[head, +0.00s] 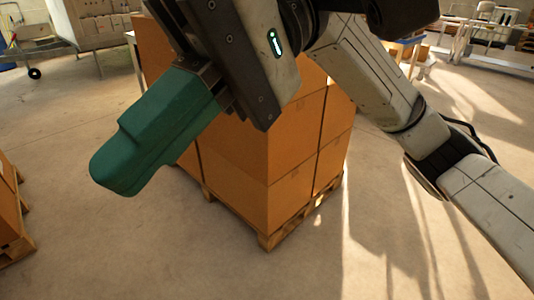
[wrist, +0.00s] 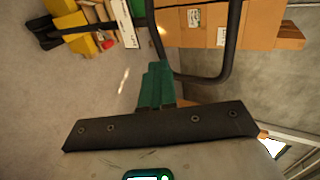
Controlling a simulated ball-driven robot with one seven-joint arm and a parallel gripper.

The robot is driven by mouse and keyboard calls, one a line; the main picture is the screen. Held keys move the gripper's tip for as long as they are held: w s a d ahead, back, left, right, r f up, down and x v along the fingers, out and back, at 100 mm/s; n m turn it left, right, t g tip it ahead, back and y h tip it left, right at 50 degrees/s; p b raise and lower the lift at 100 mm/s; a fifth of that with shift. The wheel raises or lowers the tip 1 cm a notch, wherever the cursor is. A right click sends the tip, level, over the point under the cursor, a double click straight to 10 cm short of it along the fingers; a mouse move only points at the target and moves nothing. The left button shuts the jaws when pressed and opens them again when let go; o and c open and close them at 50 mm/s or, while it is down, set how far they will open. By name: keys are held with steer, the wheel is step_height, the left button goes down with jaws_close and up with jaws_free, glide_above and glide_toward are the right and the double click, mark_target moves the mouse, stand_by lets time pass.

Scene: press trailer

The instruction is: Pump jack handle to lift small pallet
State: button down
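My gripper (head: 112,178) has green fingers and hangs in front of the stacked boxes in the head view, pointing to the lower left. In the wrist view the fingers (wrist: 158,72) lie side by side with no gap showing and nothing seen between them. A black looped bar (wrist: 205,82), perhaps the jack handle, shows just right of the fingertips in the wrist view. Whether it touches them is unclear. It does not show in the head view. A wooden pallet (head: 268,241) carries stacked cardboard boxes (head: 290,150), partly hidden behind my arm.
Another loaded pallet (head: 14,247) is cut off at the left edge. Wheeled equipment (head: 35,72) stands at the back left. The concrete floor is clear in the front. Yellow items (wrist: 72,20) and cardboard boxes (wrist: 260,25) show at the top of the wrist view.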

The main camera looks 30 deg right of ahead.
steer(key=w+d+f+b, duration=0.1)
steer(key=d+f+b, duration=0.1)
steer(key=d, duration=0.3)
steer(key=w+d+f+b, duration=0.2)
steer(key=d+b, duration=0.1)
steer(key=d, duration=0.3)
steer(key=s+a+r, duration=0.2)
steer(key=a+r, duration=0.1)
steer(key=a, duration=0.5)
steer(key=s+a+r, duration=0.2)
steer(key=a+r, duration=0.1)
steer(key=a, duration=0.6)
steer(key=shift+s+a+r+p, duration=0.25)
steer(key=shift+s+p, duration=0.05)
steer(key=shift+p, duration=0.05)
